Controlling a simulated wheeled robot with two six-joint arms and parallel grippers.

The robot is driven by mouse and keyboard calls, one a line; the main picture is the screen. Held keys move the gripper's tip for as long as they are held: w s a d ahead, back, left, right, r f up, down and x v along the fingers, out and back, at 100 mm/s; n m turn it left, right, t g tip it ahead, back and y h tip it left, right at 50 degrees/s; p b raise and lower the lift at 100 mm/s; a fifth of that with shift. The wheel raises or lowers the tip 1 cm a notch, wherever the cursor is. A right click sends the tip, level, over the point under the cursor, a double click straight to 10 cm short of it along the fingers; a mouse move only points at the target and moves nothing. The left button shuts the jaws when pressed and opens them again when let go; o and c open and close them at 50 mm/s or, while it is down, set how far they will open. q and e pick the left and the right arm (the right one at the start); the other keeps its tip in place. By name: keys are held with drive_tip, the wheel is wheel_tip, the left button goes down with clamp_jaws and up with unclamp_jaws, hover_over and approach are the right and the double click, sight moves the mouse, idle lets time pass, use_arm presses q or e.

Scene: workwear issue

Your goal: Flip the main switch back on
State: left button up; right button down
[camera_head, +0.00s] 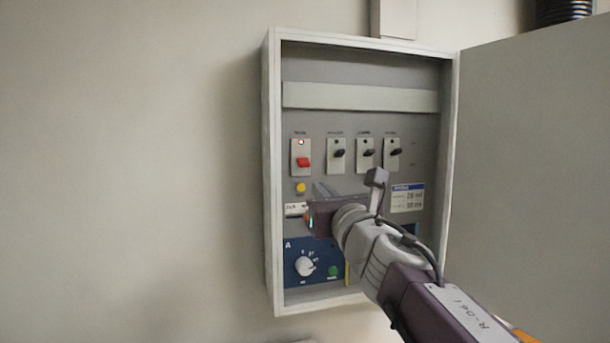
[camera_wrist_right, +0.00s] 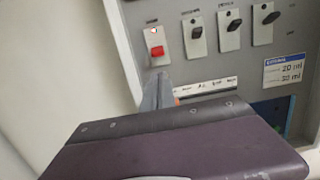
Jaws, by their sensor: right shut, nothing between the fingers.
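The main switch, a red lever (camera_head: 303,162) on a white plate, is at the left of a row of switches inside the open wall cabinet. It also shows in the right wrist view (camera_wrist_right: 157,50). The lever sits low on its plate. A small lamp (camera_head: 301,142) above it glows red. My right gripper (camera_head: 321,188) is shut and empty, below and slightly right of the red lever. In the right wrist view its fingertips (camera_wrist_right: 158,80) point up towards the lever, with a small gap showing. My left gripper is not in view.
Several black-levered switches (camera_head: 366,153) stand right of the red one. A yellow button (camera_head: 300,188) and a blue dial panel (camera_head: 300,250) sit lower down. The cabinet's left wall (camera_head: 270,170) is close to the gripper. The open door (camera_head: 530,160) bounds the right side.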

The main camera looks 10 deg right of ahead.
drive_tip(key=shift+d, duration=0.1)
drive_tip(key=p, duration=0.2)
approach(300, 170)
drive_tip(key=w, duration=0.5)
drive_tip(key=shift+w+d+r, duration=0.1)
drive_tip(key=shift+w+r, duration=0.15)
drive_tip(key=shift+r, duration=0.1)
